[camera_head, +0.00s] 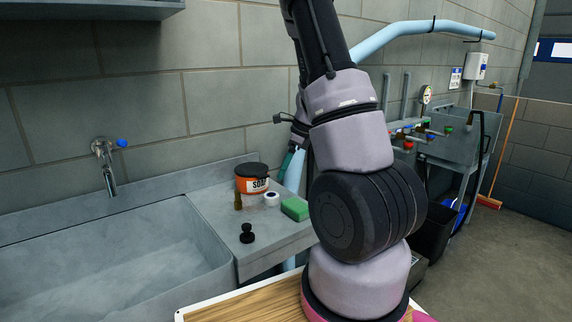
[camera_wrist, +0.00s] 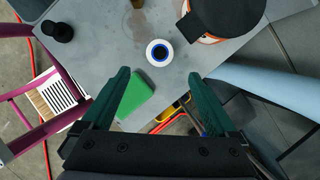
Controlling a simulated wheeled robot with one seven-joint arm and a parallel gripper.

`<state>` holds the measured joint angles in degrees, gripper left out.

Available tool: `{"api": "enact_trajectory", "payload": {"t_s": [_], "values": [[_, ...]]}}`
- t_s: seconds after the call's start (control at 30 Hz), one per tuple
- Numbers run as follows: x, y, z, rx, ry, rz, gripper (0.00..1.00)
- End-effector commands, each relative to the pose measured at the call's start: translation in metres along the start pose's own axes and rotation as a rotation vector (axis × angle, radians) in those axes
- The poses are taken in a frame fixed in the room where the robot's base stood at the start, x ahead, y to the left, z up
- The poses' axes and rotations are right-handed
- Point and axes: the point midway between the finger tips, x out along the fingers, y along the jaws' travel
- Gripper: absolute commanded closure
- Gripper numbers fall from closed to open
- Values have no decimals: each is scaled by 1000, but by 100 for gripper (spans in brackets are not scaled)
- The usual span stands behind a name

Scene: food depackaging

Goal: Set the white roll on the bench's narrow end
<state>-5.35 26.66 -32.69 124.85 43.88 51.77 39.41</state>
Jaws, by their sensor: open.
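The white roll (camera_head: 271,199), with a dark blue core, stands on the grey bench (camera_head: 262,235) beside the sink. In the wrist view the roll (camera_wrist: 150,46) is just beyond the fingertips, roughly centred between them. My gripper (camera_wrist: 159,74) is open, with two green fingers spread and nothing between them but a view of the bench edge and floor. In the head view my gripper (camera_head: 286,165) is partly hidden behind my arm, above the bench near its back right.
A green sponge (camera_head: 295,209) lies right of the roll. An orange soap tub (camera_head: 252,184) with black lid stands behind it, a small brown bottle (camera_head: 238,201) to its left. A black knobbed object (camera_head: 247,234) stands near the front. The sink (camera_head: 110,250) is at left.

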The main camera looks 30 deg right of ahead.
Motion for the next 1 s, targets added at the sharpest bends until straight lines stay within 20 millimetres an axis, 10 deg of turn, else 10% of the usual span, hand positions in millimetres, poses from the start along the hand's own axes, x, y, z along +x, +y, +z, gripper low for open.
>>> {"api": "enact_trajectory", "payload": {"t_s": [0.33,0.63,1.0], "values": [[-53,27,37,-221,-59,-14,6],[-150,116,96,-870,-95,-117,6],[-233,222,103,-1626,133,-321,6]]}}
